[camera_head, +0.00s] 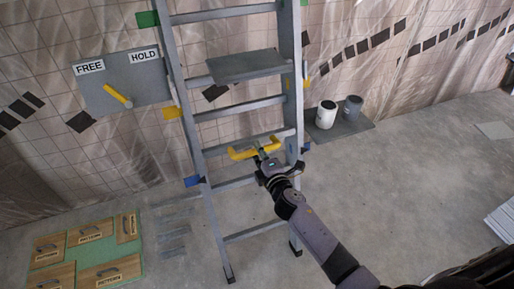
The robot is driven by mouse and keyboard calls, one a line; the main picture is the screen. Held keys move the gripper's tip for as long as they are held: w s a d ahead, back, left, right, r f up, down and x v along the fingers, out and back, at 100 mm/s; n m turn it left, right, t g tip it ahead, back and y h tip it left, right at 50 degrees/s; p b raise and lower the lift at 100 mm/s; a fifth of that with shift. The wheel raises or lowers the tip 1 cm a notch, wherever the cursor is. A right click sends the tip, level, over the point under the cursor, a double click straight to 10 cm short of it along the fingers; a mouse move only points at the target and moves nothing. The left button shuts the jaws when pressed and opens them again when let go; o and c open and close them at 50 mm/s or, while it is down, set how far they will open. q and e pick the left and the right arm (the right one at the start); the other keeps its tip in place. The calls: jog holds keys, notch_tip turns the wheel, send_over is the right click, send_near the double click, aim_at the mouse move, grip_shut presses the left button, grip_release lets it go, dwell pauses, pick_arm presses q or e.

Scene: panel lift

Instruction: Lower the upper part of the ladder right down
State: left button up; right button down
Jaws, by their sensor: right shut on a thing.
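The grey metal ladder (184,120) stands upright against the tiled wall, its top cut off by the frame. A yellow handle (241,154) sits across its lower middle. My right gripper (264,154) is shut on this handle, with the arm reaching in from the lower right. Green (148,18), yellow (172,112) and blue (193,181) tabs mark the ladder's left side. A grey wall panel (141,88) carries FREE and HOLD labels; its yellow lever (117,95) slants up and left, towards FREE. My left gripper is out of view.
A grey shelf plate (248,66) sits across the ladder's upper part. Wooden drawer-like panels (88,232) lie at the lower left. The concrete floor at right is mostly clear.

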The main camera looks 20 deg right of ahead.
jog(key=shift+s+f, duration=0.25)
jog(key=shift+f, duration=0.4)
jog(key=c, duration=1.5)
grip_release()
jog(key=shift+r, duration=0.2)
jog(key=s, duration=0.8)
jog(key=s+r, duration=0.1)
jog(key=s, duration=0.3)
jog(key=shift+d+r, duration=0.1)
jog(key=shift+d, duration=0.1)
jog(key=shift+w, duration=0.1)
